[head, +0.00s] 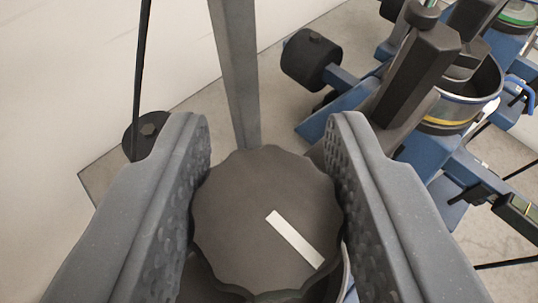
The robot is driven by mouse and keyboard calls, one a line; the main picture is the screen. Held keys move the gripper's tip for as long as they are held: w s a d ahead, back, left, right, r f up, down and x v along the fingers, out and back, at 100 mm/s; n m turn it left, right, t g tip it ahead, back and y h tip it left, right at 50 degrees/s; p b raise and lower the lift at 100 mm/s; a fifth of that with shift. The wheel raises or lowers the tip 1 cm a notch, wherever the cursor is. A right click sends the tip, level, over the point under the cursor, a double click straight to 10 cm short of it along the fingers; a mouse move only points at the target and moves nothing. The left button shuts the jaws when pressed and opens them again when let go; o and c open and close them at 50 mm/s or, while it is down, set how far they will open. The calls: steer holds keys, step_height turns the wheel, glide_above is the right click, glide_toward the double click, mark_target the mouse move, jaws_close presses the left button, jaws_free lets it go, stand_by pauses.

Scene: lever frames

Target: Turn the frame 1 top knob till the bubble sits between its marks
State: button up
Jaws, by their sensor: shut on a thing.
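A dark grey knob with a scalloped rim (240,225) fills the lower middle of the head view. A white stripe on its top face runs from near the middle toward the lower right. My gripper (268,165) is shut on this knob, with one textured pad against its left side and one against its right. What lies beneath the knob is mostly hidden.
A grey upright post (236,75) stands just beyond the knob. A thin dark rod (142,70) and a round dark foot (147,130) are at the left, by a pale wall. Blue frames with dark cylinders (415,70) crowd the right, close to the right finger.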

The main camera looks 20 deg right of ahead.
steer(key=shift+f, duration=0.1)
steer(key=o, duration=1)
steer(key=shift+a, duration=0.2)
steer(key=shift+s+a+r+b, duration=0.2)
steer(key=shift+s+a+b, duration=0.1)
steer(key=shift+s, duration=0.25)
steer(key=b+v, duration=0.3)
steer(key=v, duration=0.9)
steer(key=shift+s+d, duration=0.15)
